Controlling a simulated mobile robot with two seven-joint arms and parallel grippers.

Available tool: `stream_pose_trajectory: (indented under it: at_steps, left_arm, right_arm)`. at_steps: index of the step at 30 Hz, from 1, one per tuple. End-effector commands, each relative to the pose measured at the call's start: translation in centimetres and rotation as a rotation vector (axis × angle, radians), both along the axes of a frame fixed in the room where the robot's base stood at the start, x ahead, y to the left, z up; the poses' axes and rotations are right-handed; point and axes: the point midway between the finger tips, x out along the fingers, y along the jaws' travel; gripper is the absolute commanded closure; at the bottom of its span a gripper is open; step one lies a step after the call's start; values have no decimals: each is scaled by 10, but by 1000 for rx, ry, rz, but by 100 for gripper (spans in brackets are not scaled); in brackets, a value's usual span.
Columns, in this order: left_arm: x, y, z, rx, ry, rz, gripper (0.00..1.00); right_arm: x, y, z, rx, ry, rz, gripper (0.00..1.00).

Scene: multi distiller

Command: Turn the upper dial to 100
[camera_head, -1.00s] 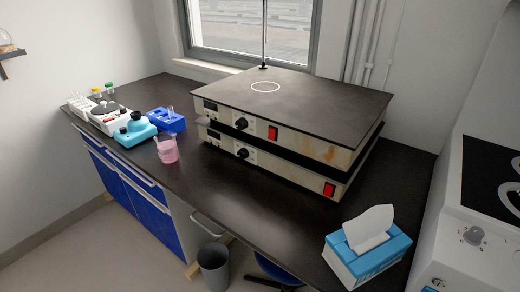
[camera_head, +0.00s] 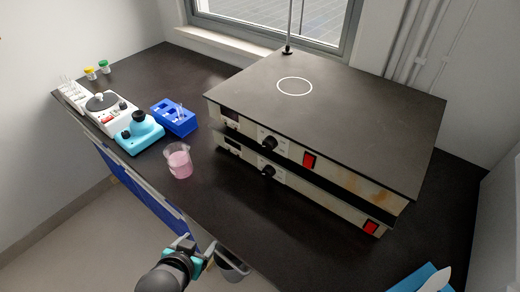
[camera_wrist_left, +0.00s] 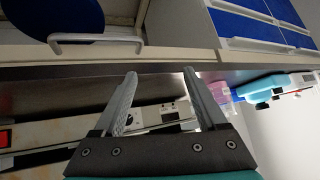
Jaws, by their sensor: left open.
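The upper dial (camera_head: 268,143) is a black knob on the front panel of the upper of two stacked hot plates. A matching lower dial (camera_head: 267,171) sits below it. The dial's number setting is too small to read. My left gripper (camera_head: 188,246) is at the front edge of the bench, in front of and below the dials, apart from them. In the left wrist view the fingers (camera_wrist_left: 160,78) are spread and empty. Part of a hot plate front panel (camera_wrist_left: 70,138) shows behind them there, partly hidden by the gripper. My right gripper is not in view.
A beaker of pink liquid (camera_head: 179,160) stands left of the hot plates. A teal device (camera_head: 139,133) and a blue rack (camera_head: 175,118) are farther left. A red switch (camera_head: 309,160) is right of the upper dial. Bare bench lies before the hot plates.

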Motion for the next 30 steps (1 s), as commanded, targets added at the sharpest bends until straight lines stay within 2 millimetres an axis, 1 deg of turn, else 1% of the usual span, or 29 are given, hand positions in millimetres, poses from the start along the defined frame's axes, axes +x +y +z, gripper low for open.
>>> stream_pose_trajectory:
  at_steps: [2,5,8,10,13,15,18,21,25,28,30]
  left_arm:
    - [14,-2,9,-5,-78,-25,26]
    - [30,-8,24,-18,-183,-64,26]
    - [46,-17,43,-40,-306,-119,26]
    - [56,-25,60,-60,-406,-175,26]
    - [65,-40,85,-102,-541,-265,26]
    - [66,-49,99,-132,-617,-325,26]
    - [64,-60,114,-171,-698,-400,26]
    - [61,-67,124,-198,-747,-450,26]
    - [61,-72,129,-216,-775,-479,26]
    - [66,-76,129,-220,-779,-483,26]
    - [74,-80,130,-218,-781,-483,26]
  right_arm:
    - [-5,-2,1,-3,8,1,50]
    - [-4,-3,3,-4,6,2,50]
    - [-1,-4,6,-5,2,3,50]
    - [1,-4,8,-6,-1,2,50]
    - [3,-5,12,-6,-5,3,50]
    - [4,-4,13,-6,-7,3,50]
    - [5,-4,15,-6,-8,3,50]
    - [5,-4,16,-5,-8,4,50]
    - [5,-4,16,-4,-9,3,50]
    - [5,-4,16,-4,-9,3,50]
    - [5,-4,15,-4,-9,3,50]
